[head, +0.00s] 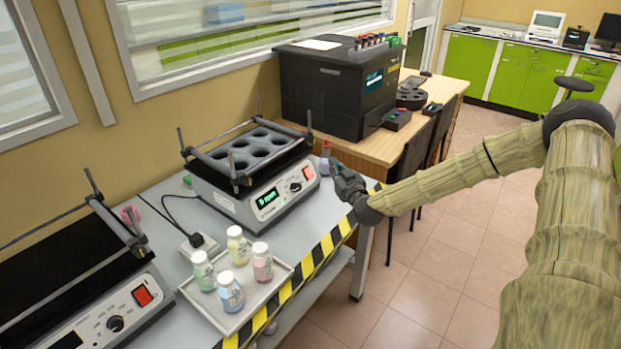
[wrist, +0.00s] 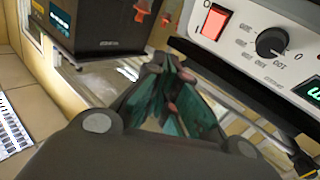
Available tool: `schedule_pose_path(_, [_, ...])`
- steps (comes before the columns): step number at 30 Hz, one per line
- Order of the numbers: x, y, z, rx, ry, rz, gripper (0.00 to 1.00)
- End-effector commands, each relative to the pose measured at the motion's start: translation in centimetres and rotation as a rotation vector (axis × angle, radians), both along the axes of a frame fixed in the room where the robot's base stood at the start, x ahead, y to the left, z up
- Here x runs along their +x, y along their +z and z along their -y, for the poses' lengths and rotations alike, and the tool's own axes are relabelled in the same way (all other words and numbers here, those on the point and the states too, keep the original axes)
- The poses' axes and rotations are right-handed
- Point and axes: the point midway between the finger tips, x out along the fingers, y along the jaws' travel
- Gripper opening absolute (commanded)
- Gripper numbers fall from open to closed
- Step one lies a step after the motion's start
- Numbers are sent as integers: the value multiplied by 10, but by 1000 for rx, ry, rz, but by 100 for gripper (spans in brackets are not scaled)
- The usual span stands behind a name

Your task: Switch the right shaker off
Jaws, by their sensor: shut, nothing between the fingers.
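The right shaker (head: 232,203) stands on the grey table, with a black rack of round holes on top. Its front has a lit green display (head: 268,198), a black knob (head: 295,187) and a red rocker switch (head: 307,172) at the right end. In the wrist view the red switch (wrist: 216,22) looks bright, beside the knob (wrist: 271,43); part of the lit display (wrist: 314,90) shows at the edge. My gripper (head: 336,168) is shut and empty, just right of the switch end. In the wrist view its fingertips (wrist: 163,68) are apart from the switch, below and left of it.
A left shaker (head: 95,300) with its own red switch stands at the near left. A tray (head: 240,318) with several bottles sits in front. A small bottle (head: 325,158) stands behind my gripper. A black machine (head: 335,90) is on the wooden desk.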

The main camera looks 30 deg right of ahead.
Motion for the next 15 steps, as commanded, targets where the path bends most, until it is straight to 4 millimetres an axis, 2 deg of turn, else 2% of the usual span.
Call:
schedule_pose_path(5, [7, -11, -2, -1, -1, 0, 0])
schedule_pose_path(15, [34, -33, -13, -1, -1, 0, 0])
